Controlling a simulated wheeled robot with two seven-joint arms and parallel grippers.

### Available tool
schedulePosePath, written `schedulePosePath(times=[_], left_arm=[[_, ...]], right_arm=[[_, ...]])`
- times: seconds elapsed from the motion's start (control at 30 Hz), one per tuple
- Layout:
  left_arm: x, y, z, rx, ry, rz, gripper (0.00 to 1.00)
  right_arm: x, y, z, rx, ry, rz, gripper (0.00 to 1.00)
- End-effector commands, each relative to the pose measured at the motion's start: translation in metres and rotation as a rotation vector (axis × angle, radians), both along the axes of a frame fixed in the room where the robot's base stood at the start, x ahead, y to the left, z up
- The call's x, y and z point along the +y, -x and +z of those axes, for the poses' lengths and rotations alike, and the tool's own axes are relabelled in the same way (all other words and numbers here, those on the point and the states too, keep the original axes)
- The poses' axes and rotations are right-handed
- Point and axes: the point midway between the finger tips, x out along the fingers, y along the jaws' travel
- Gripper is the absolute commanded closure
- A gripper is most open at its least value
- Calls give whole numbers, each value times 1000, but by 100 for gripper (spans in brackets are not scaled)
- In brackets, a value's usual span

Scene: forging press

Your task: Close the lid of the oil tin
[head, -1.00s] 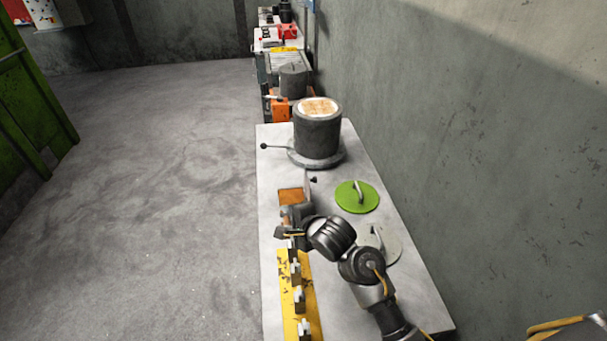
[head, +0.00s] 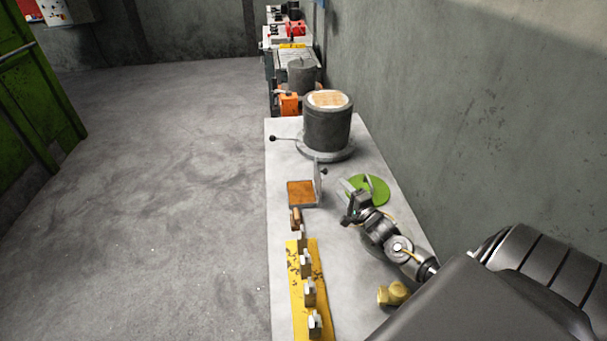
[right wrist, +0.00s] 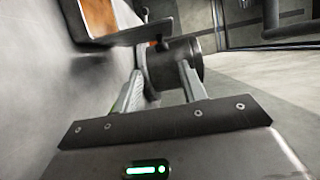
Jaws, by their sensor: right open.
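The oil tin (head: 300,193) is a low square tin with an orange-brown inside, on the bench. Its grey lid (head: 319,178) stands upright, open, along the tin's right side. My right gripper (head: 351,204) is open and empty, to the right of the lid and apart from it, near the green disc. In the right wrist view the tin's orange inside (right wrist: 97,14) shows at the upper left, with the lid (right wrist: 125,36) as a grey plate beyond the open fingers (right wrist: 160,88). My left gripper is not in view.
A dark pot (head: 327,128) stands on a round base behind the tin. A green disc with a handle (head: 378,190) lies at the right. A yellow rack (head: 297,262) with several upright pieces and a yellow fitting (head: 393,293) are nearer. The wall bounds the right side.

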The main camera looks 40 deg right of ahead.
Motion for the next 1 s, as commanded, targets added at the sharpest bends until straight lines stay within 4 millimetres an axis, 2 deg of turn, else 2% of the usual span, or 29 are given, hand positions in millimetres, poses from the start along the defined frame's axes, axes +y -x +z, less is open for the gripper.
schedulePosePath(times=[0.13,0.27,0.37,0.7,0.83,1.0], left_arm=[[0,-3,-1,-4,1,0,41],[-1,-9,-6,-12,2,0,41],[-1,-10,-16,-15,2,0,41],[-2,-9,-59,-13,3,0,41],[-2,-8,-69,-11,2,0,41],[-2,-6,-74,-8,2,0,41]], right_arm=[[-6,2,2,-12,11,-1,58],[-5,-5,0,-13,11,1,58],[-6,-19,-1,-14,11,2,58],[-12,-81,-3,-13,11,4,58],[-13,-97,-1,-12,10,4,58],[-14,-106,1,-10,8,3,58]])
